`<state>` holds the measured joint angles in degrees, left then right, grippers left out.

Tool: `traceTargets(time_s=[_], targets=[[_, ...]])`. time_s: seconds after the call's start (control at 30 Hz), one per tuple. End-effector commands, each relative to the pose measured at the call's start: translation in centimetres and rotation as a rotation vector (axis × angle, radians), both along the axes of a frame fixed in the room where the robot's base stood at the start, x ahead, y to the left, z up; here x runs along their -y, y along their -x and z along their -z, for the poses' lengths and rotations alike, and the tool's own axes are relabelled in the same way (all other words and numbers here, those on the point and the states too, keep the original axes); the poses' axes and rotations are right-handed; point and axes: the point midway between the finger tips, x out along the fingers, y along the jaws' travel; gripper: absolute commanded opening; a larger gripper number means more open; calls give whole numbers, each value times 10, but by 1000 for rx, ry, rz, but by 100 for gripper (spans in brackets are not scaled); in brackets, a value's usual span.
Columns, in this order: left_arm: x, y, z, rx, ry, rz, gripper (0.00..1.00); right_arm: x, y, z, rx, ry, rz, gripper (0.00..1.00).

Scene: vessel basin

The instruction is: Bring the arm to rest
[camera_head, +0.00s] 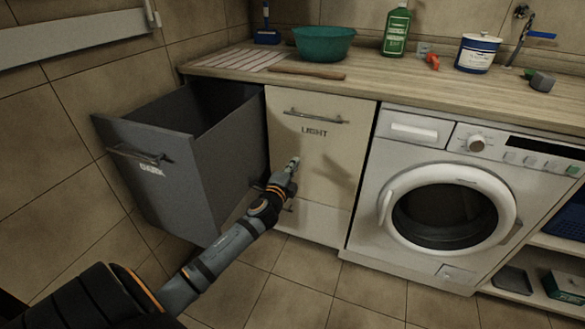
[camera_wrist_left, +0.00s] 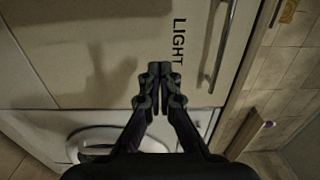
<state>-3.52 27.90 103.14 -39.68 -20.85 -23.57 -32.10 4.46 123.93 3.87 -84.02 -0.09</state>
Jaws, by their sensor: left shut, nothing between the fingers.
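My left arm comes in from the lower left in the head view and reaches up toward the cream drawer front marked LIGHT (camera_head: 318,152). My left gripper (camera_head: 293,162) is shut and empty in front of that drawer front, below its bar handle (camera_head: 316,117). In the left wrist view the closed fingers (camera_wrist_left: 160,70) point at the same front, beside the lettering, with the handle (camera_wrist_left: 222,48) to the right. I cannot tell whether the fingertips touch the panel. My right gripper does not show.
The grey drawer marked DARK (camera_head: 152,168) stands pulled out left of my gripper. A washing machine (camera_head: 440,205) stands to the right. The counter (camera_head: 385,88) above holds a green basin (camera_head: 324,43), a green bottle (camera_head: 396,31) and a white-and-blue tub (camera_head: 477,54). The floor in front is clear.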

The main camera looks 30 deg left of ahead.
Motion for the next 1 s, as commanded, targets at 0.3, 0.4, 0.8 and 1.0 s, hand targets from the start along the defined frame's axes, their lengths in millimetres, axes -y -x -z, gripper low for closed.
traceTargets(time_s=[0.3,0.4,0.8,1.0], targets=[[2,8,0,-1,1,-1,0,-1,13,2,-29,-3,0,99],[2,8,0,-1,1,-1,0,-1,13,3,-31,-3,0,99],[35,139,171,-400,762,-427,0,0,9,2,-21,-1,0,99],[86,230,232,-658,1068,-662,0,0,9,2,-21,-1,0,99]])
